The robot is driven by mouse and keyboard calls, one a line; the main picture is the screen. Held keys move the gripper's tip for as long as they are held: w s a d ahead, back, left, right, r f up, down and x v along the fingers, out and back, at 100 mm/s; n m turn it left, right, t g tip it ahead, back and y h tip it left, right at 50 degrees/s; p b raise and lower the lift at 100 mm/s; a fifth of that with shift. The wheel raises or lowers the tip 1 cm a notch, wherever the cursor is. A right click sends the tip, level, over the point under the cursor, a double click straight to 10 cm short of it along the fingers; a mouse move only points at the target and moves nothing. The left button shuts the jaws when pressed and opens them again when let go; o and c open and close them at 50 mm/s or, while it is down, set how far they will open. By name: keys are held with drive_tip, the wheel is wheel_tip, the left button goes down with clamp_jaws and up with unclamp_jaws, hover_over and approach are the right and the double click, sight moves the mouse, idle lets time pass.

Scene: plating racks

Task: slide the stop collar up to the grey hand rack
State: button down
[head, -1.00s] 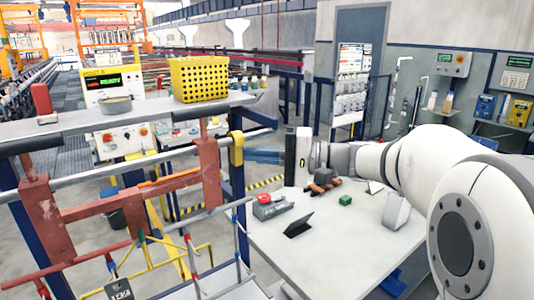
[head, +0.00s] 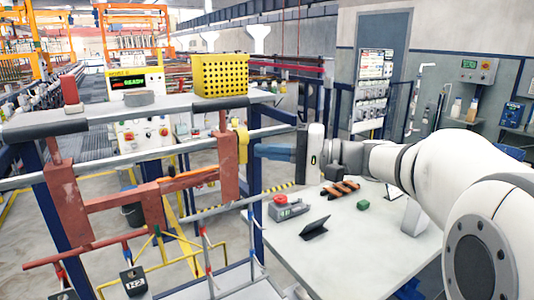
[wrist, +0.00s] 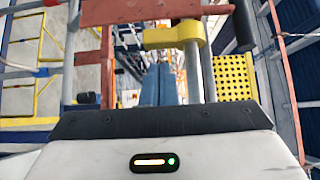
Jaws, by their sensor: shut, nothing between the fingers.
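The yellow stop collar (head: 242,143) sits around the grey rail (head: 150,158), just right of the nearer hanger of a rust-red rack (head: 230,168). Any gap between them is very small in the head view. The rack looks rust-red, and I cannot pick out a grey one. In the wrist view, the collar (wrist: 190,32) shows below a red-brown part (wrist: 130,10). My gripper (head: 257,151) is shut and empty, its blue fingers just right of the collar. In the wrist view, the gripper's fingertips (wrist: 160,67) lie just below the collar's tab; I cannot tell whether they touch.
A blue post (head: 256,200) stands by my fingers. A pale table (head: 350,230) at the right holds a red-button box (head: 288,207) and a green block (head: 362,205).

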drive_tip(key=w+b+v, duration=0.2)
drive_tip(key=v, duration=0.9)
drive_tip(key=s+a+f+g+h, duration=0.2)
drive_tip(key=s+f+h, duration=0.3)
drive_tip(key=f, duration=0.4)
drive_tip(key=s+a+f+g+h, duration=0.1)
drive_tip(key=s+a+f+h, duration=0.3)
drive_tip(key=f, duration=0.4)
drive_tip(key=s+d+f+n+t+h, duration=0.1)
drive_tip(key=s+d+f+n+h, duration=0.2)
drive_tip(key=s+d+f+h, duration=0.5)
wheel_tip(320, 180, down, 3)
drive_tip(key=shift+s+r, duration=0.1)
drive_tip(key=shift+s, duration=0.45)
